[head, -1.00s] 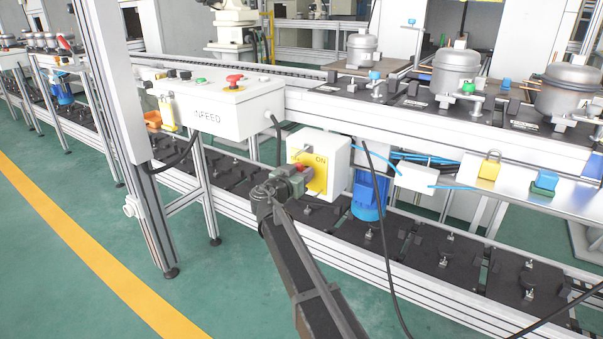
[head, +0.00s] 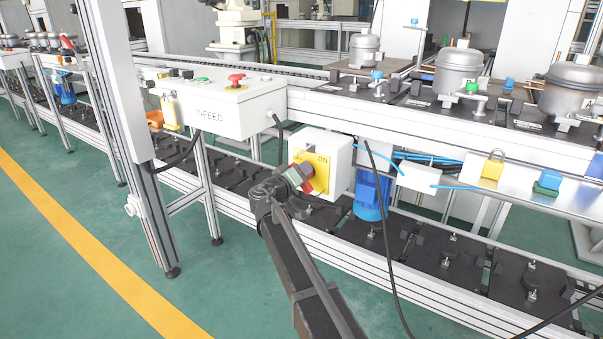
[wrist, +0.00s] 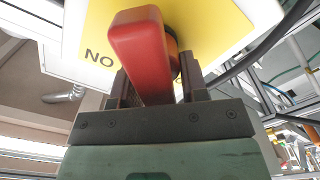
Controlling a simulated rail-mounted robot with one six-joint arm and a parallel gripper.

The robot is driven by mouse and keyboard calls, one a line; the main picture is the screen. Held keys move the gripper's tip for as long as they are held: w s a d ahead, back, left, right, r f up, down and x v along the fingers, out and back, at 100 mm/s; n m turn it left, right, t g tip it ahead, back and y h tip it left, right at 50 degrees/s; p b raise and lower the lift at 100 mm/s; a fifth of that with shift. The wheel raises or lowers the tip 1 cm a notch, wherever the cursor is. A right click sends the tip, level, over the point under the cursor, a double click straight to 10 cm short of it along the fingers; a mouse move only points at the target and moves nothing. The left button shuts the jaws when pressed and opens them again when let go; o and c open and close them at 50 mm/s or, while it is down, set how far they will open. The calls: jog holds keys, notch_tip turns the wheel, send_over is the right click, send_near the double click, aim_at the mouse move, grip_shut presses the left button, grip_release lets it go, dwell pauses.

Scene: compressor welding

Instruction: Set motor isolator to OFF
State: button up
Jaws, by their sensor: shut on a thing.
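The motor isolator is a white box (head: 338,152) with a yellow plate (head: 321,178) marked ON, mounted below the conveyor edge. Its red handle (head: 297,181) shows beside my gripper (head: 303,174) in the head view. In the wrist view the red handle (wrist: 138,50) stands out between the two dark fingers of my gripper (wrist: 158,88), in front of the yellow plate (wrist: 215,30). The letters there read upside down. My gripper is shut on the handle.
The INFEED control box (head: 215,108) with a red button stands up and left. A blue motor (head: 371,194) is close right of the isolator. A black cable (head: 385,240) hangs to the right. A yellow padlock (head: 491,166) sits farther right. Green floor at front left is clear.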

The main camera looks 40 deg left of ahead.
jog(key=n, duration=0.4)
jog(key=shift+a+f, duration=0.15)
jog(key=shift+f, duration=0.15)
jog(key=shift+f+n+b, duration=0.15)
jog(key=shift+n+b, duration=0.1)
jog(key=shift+n, duration=1)
jog(key=shift+f+n+b, duration=0.1)
jog(key=shift+n+b, duration=0.15)
jog(key=shift+n, duration=1)
jog(key=o, duration=0.6)
jog(key=shift+o, duration=0.2)
jog(key=s, duration=1.1)
jog(key=shift+d, duration=0.45)
